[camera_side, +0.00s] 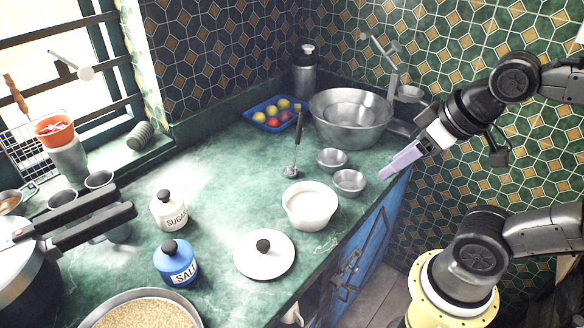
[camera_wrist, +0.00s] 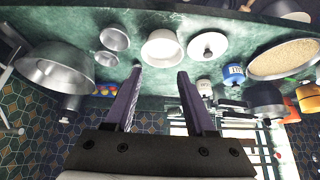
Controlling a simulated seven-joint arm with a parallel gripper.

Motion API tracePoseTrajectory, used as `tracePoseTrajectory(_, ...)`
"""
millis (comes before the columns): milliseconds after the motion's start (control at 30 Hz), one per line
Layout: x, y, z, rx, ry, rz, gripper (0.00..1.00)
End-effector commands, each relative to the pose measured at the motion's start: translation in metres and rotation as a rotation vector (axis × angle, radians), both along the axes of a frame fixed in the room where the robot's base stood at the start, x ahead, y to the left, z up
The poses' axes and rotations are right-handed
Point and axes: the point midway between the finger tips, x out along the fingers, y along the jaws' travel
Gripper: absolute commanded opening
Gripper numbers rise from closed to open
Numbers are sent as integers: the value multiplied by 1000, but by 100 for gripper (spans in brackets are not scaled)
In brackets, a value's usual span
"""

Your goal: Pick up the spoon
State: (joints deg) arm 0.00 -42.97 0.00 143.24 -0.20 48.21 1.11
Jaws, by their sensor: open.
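The spoon (camera_side: 297,135) has a dark handle and a metal head, which rests on the green counter left of two small metal bowls. Its handle points up toward the back in the side view. My gripper (camera_side: 388,172) is at the right edge of the counter, apart from the spoon, with its purple fingers pointing left and down. In the wrist view the two fingers of my gripper (camera_wrist: 160,74) are spread with nothing held between them. The spoon is mostly hidden there, perhaps by a finger.
Two small metal bowls (camera_side: 348,182) and a white bowl (camera_side: 310,205) stand between my gripper and the spoon's area. A large metal basin (camera_side: 350,140) and blue fruit tray (camera_side: 265,121) are behind. A white lid (camera_side: 264,262) lies in front. Counter left of the spoon is clear.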

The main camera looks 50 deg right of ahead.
Motion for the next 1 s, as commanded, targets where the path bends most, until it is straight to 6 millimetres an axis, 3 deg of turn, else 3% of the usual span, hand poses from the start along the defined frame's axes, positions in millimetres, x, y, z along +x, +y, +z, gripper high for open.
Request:
tracePoseTrajectory(300,102,-13,79,-65,-504,-9,55)
tracePoseTrajectory(567,184,-20,115,-102,-814,46,55)
tracePoseTrajectory(767,233,-25,108,-67,-981,123,55)
tracePoseTrajectory(867,251,-31,92,-20,-1042,159,55)
tracePoseTrajectory(1000,264,-47,53,86,-1106,185,55)
